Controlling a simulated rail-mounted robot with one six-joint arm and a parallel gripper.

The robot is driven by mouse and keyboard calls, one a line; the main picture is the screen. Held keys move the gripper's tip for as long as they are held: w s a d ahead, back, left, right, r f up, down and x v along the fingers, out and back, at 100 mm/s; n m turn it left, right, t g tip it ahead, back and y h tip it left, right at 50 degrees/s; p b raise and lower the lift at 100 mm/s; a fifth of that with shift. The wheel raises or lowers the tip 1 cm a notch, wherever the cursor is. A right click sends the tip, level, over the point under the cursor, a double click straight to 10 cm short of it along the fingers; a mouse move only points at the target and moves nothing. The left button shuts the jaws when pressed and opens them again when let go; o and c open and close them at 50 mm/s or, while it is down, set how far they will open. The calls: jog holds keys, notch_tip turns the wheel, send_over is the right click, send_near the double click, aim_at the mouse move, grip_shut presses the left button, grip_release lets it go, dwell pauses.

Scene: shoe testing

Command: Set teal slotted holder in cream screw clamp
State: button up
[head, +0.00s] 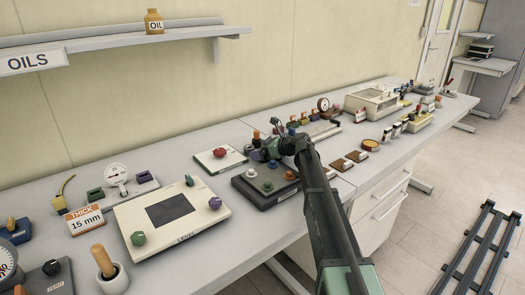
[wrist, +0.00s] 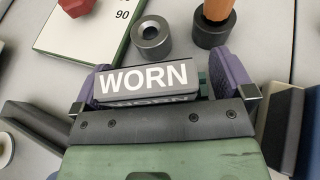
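My gripper (head: 270,147) is over the dark block with knobs in the head view, small and partly hidden by my arm. In the wrist view my gripper (wrist: 165,88) has two purple fingers set apart. A grey block marked WORN (wrist: 145,79) lies between them. A sliver of teal (wrist: 203,84) shows between that block and the right finger. It may be part of the teal slotted holder, but most of it is hidden. I cannot tell whether the fingers press on anything. I cannot pick out the cream screw clamp with certainty in either view.
A dark block with knobs (head: 262,197) and a cream LEVEL plate (head: 190,228) stand near the bench front. Small items crowd the bench to the right.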

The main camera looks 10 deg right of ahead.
jog(key=shift+r, duration=0.25)
jog(key=p+v, duration=0.4)
jog(key=v, duration=0.7)
jog(key=shift+r+p, duration=0.2)
jog(key=shift+p, duration=0.2)
jog(key=shift+s+d, duration=0.3)
jog(key=shift+d, duration=0.05)
